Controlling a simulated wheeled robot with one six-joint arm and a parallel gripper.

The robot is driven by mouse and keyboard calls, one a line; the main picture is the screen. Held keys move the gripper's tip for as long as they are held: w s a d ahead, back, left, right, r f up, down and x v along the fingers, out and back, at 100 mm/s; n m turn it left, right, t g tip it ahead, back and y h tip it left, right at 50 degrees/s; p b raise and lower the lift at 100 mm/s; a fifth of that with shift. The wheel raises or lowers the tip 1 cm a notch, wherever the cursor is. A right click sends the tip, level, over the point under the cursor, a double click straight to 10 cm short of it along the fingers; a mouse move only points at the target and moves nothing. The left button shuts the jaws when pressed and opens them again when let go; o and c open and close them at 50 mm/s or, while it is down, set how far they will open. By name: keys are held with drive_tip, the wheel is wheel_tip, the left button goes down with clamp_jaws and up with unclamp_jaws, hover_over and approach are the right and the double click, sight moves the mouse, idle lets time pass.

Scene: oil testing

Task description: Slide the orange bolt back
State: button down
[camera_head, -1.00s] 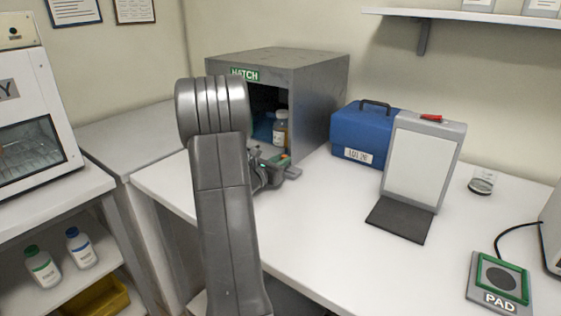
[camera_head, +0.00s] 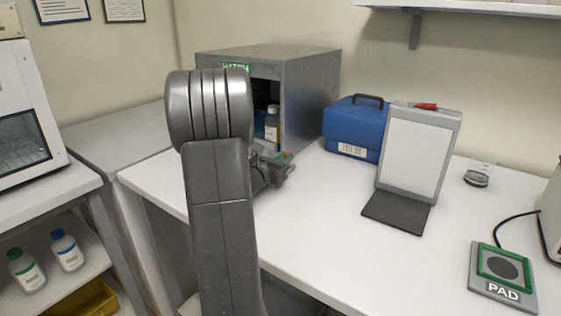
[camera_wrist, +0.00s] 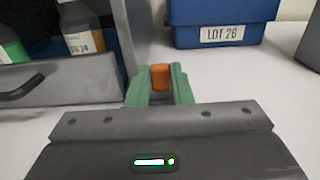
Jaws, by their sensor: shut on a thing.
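The orange bolt (camera_wrist: 160,77) shows between the two green fingers of my gripper (camera_wrist: 160,84) in the wrist view. The gripper is shut on it. The bolt is at the front right of the grey hatch box (camera_head: 310,95). In the head view my gripper (camera_head: 279,158) is small and partly behind my own arm, in front of the hatch opening. In the wrist view a grey panel with a dark handle (camera_wrist: 22,88) lies left of the fingers, below the opening. What the bolt is fixed to is hidden by my gripper.
Bottles stand in the hatch, one with an orange label (camera_wrist: 78,42). A blue case (camera_head: 352,130) and an upright white panel (camera_head: 414,150) stand to the right. A pad (camera_head: 489,290) lies at the lower right. The middle of the white table (camera_head: 330,240) is clear.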

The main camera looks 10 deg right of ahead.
drive_tip(key=shift+s+d, duration=0.1)
drive_tip(key=c, duration=1.3)
unclamp_jaws()
drive_tip(key=shift+s+d, duration=0.1)
drive_tip(key=shift+s+a, duration=0.3)
drive_tip(key=shift+a, duration=0.2)
drive_tip(key=b+v, duration=0.1)
drive_tip(key=v, duration=1.1)
drive_tip(key=shift+s+a+b, duration=0.2)
drive_tip(key=shift+s+b, duration=0.1)
drive_tip(key=shift+b, duration=0.05)
drive_tip(key=shift+w+d, duration=0.1)
